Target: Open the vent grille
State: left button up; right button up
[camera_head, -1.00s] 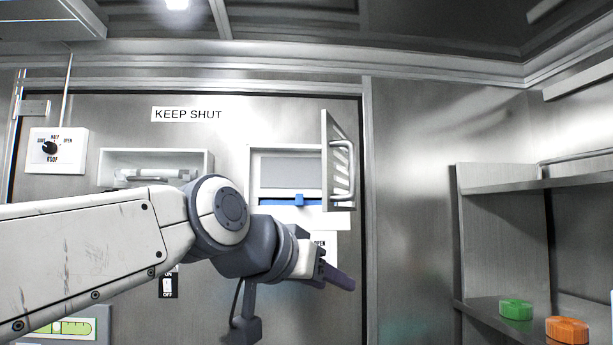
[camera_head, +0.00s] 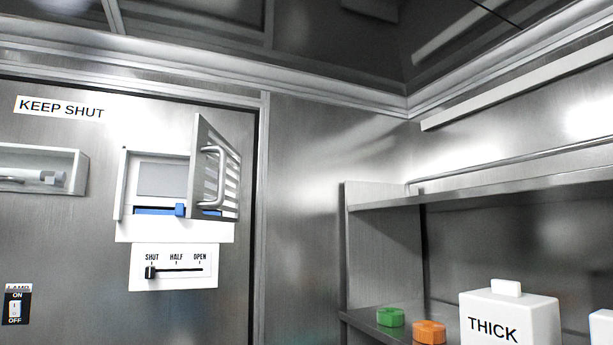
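The vent grille (camera_head: 223,172) is a slatted metal panel with a curved handle (camera_head: 211,178). It stands swung out from the right side of its white frame (camera_head: 123,186). Inside the opening are a grey panel (camera_head: 161,179) and a blue slider (camera_head: 180,209). A white plate below reads SHUT, HALF, OPEN, and its black slider knob (camera_head: 150,273) is at SHUT. Neither of my grippers shows in the head view now.
An open white box (camera_head: 75,171) and an ON/OFF switch (camera_head: 16,308) are at left. At right, shelves hold a green piece (camera_head: 390,317), an orange piece (camera_head: 429,332) and a white THICK container (camera_head: 508,314).

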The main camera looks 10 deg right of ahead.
aim_at(197, 176)
jog(key=z, duration=1.9)
jog(key=k, duration=0.75)
jog(key=u, duration=0.75)
jog(key=i, duration=0.5)
